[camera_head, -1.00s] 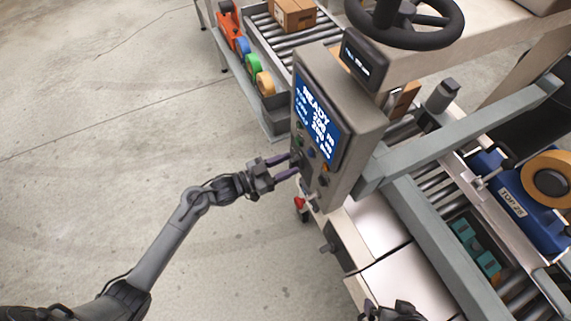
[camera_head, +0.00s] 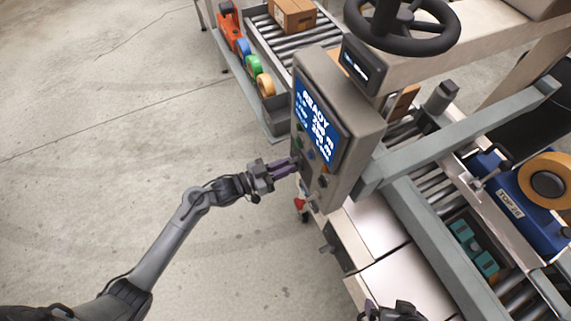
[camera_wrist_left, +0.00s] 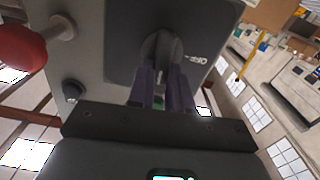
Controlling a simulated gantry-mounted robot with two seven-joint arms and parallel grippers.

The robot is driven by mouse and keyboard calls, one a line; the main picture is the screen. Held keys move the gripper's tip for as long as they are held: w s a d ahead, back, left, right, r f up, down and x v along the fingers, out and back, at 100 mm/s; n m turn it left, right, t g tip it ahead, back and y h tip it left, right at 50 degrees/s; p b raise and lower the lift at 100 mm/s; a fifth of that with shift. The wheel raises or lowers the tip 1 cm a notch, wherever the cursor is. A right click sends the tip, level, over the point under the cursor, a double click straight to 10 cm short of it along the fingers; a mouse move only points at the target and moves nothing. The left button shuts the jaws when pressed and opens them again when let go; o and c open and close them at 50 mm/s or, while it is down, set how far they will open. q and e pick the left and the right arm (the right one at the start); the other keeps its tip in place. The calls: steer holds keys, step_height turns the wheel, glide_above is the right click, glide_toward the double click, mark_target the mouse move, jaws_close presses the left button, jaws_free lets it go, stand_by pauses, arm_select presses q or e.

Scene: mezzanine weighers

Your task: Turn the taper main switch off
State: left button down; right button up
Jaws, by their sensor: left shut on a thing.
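The grey control box (camera_head: 352,92) stands at the centre of the head view, its blue screen (camera_head: 318,128) reading READY. My left gripper (camera_head: 292,166) is at the lower left of the panel front, below the screen. In the left wrist view the gripper (camera_wrist_left: 162,80) is shut on a dark round switch knob (camera_wrist_left: 162,44) on a dark plate. The fingers hide part of the knob. White lettering beside it is too small to read surely. Part of my right arm (camera_head: 395,311) shows at the bottom edge; its fingertips cannot be made out.
A red mushroom button (camera_wrist_left: 20,48) and a small black knob (camera_wrist_left: 73,91) are near the gripper. A black handwheel (camera_head: 404,25) is above the box. A roller conveyor with a carton (camera_head: 293,14) is behind. Open floor lies to the left.

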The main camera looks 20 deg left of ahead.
arm_select(q)
steer(key=shift+w+a+f+n+p, duration=0.2)
steer(key=shift+n+p, duration=1.55)
steer(key=shift+n, duration=1.1)
steer(key=shift+w+a+f+n+p, duration=0.1)
steer(key=shift+f+n+p, duration=0.15)
steer(key=shift+n+p, duration=2.05)
steer(key=shift+w+a+f+n+p, duration=0.2)
steer(key=shift+n+p, duration=1)
steer(key=shift+n, duration=2.15)
steer(key=c, duration=1)
jaws_free()
steer(key=shift+c, duration=0.2)
steer(key=shift+s, duration=0.1)
steer(key=v, duration=1)
steer(key=shift+s+a+p, duration=0.25)
steer(key=shift+s+p, duration=0.05)
